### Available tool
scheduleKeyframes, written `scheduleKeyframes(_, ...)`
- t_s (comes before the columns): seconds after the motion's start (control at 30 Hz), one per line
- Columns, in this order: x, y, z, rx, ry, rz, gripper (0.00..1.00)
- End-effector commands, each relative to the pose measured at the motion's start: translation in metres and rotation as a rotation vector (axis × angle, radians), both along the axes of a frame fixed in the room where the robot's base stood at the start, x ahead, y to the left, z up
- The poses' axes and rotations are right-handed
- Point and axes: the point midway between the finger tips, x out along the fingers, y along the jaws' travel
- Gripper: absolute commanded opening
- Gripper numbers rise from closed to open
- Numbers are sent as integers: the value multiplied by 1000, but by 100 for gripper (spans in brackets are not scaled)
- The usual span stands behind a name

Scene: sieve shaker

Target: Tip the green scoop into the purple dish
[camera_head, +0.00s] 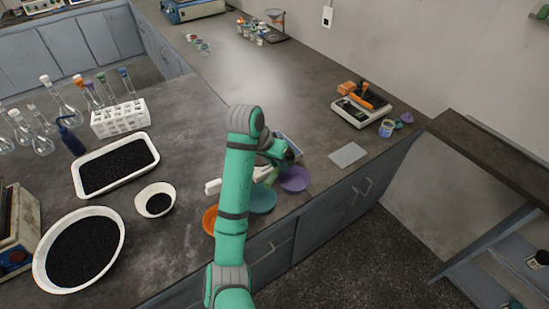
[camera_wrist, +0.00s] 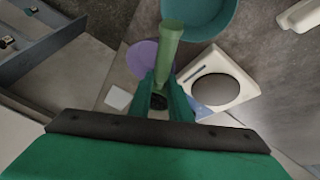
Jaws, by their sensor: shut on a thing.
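My gripper (camera_wrist: 160,92) is shut on the green scoop (camera_wrist: 170,45), whose round handle rises between the fingers in the wrist view. In the wrist view the purple dish (camera_wrist: 142,56) is partly hidden behind the scoop handle.
A teal dish (camera_head: 262,200) and an orange dish (camera_head: 210,221) lie left of the purple one, partly behind my arm. A white balance with a round pan (camera_wrist: 238,86) stands close by. A grey plate (camera_head: 348,154) lies to the right. White containers of black grains (camera_head: 122,230) stand left.

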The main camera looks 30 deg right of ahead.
Motion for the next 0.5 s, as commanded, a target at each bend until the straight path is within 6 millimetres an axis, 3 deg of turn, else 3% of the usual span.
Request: scheduleKeyframes(0.5,-3,-4,-19,95,-184,-2,0)
